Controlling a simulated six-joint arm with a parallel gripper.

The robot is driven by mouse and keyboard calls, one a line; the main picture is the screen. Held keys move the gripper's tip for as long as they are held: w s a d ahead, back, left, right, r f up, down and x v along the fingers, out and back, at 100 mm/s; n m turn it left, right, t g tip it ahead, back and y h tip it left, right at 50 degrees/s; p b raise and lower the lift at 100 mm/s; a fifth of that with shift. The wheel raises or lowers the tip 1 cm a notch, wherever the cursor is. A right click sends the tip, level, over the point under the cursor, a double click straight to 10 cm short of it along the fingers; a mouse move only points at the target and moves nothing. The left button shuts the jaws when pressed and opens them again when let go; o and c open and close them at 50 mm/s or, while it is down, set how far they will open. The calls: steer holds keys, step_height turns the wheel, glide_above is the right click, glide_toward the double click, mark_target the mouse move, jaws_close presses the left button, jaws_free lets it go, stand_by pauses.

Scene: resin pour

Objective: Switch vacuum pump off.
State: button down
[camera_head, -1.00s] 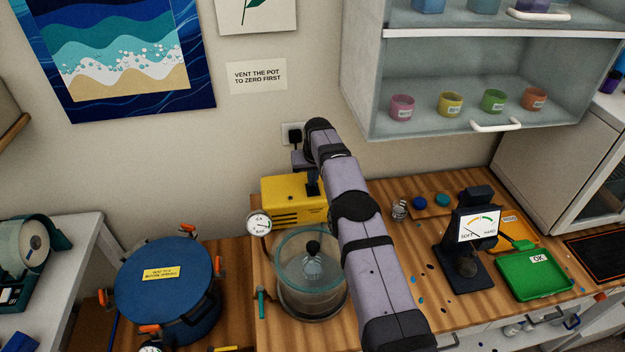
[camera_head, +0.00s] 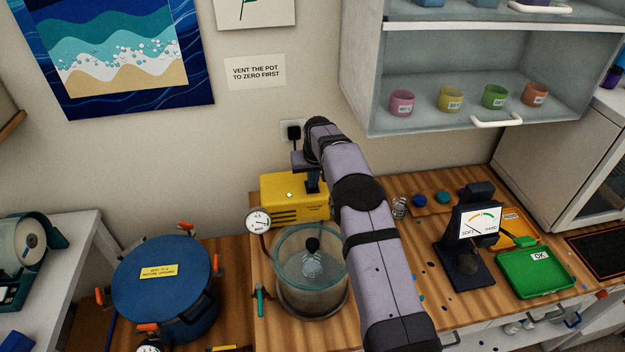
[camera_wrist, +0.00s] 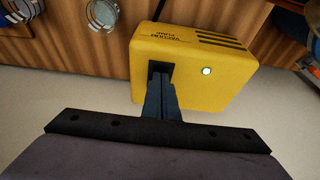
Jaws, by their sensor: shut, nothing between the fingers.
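The yellow vacuum pump (camera_head: 285,205) stands on the wooden bench against the wall. My gripper (camera_head: 313,186) is shut and empty, pointing down at the pump's right end. The switch itself is not clear to see, hidden by or merged with the dark fingers. A small indicator light (camera_wrist: 207,71) glows green-white on the pump, also visible in the head view (camera_head: 289,195).
A dial gauge (camera_head: 258,222) and a glass chamber (camera_head: 312,290) stand in front of the pump. A blue-lidded pot (camera_head: 165,280) stands at left. A hardness tester (camera_head: 478,225) and green tray (camera_head: 538,272) are at right. The wall cabinet (camera_head: 460,65) hangs above right.

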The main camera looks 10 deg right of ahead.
mark_target(313, 190)
step_height(313, 190, up, 4)
steer(key=shift+s+r+p, duration=0.1)
steer(key=shift+r+p, duration=0.05)
steer(key=shift+p, duration=0.85)
steer(key=shift+s+r+b, duration=0.15)
steer(key=shift+s+b, duration=0.05)
steer(key=shift+b, duration=0.5)
steer(key=b+v, duration=0.3)
steer(key=v, duration=0.6)
steer(key=shift+b, duration=0.4)
steer(key=shift+r, duration=0.1)
steer(key=shift+w+a+r+b, duration=0.1)
steer(key=shift+w+a+b, duration=0.05)
steer(key=shift+w+b, duration=0.15)
steer(key=shift+w+a+r+b, duration=0.1)
steer(key=shift+w+b, duration=0.1)
steer(key=shift+w, duration=0.2)
